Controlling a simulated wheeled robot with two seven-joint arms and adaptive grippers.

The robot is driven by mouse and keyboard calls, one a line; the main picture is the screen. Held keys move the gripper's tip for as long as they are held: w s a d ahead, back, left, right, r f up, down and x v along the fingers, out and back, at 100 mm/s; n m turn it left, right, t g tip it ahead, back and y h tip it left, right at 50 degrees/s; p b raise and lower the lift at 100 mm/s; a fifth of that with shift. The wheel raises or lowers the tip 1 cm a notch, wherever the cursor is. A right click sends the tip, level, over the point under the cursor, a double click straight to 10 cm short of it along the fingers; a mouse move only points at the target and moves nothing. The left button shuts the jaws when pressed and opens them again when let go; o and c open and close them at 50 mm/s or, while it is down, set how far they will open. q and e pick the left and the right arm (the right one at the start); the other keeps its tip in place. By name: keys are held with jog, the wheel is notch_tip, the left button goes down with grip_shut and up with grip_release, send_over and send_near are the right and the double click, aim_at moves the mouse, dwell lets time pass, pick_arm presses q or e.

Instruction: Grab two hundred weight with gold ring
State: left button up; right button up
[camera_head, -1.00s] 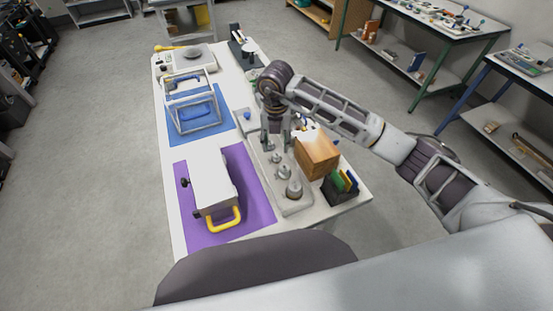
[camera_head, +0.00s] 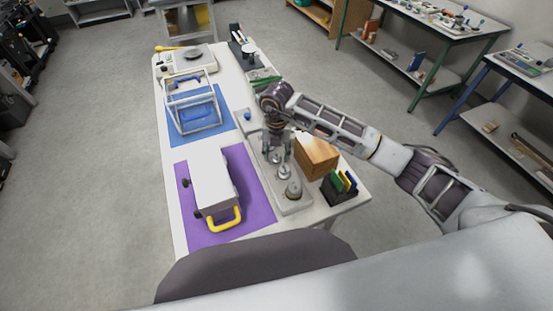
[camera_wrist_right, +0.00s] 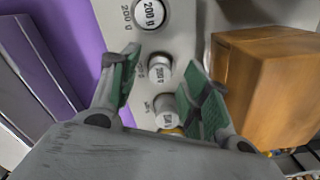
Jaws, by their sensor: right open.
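My right gripper (camera_head: 280,158) points down over the grey weight tray (camera_head: 296,208), its fingers apart and empty. Several silver weights stand on the tray. A large one (camera_head: 293,190) and a smaller one (camera_head: 284,173) show on the near side of the fingers. In the right wrist view my open gripper (camera_wrist_right: 160,62) has green pads. A small weight (camera_wrist_right: 160,67) and another weight (camera_wrist_right: 166,111) appear between its fingers. A gold patch (camera_wrist_right: 172,131) shows below the second one, partly hidden by my wrist. A weight labelled 200 g (camera_wrist_right: 150,13) is at the top. My left gripper is out of view.
A wooden box (camera_head: 317,156) stands close to the right of the tray, with a dark holder of coloured cards (camera_head: 340,186) nearer. A white case with a yellow handle (camera_head: 212,190) lies on the purple mat (camera_head: 250,195) at left. A frame (camera_head: 193,105) stands farther back.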

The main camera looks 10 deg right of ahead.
jog(key=shift+f, duration=0.6)
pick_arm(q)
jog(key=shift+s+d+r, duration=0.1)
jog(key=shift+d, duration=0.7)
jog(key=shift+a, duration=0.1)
pick_arm(e)
jog(key=shift+c, duration=0.3)
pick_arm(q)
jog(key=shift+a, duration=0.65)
pick_arm(e)
grip_shut()
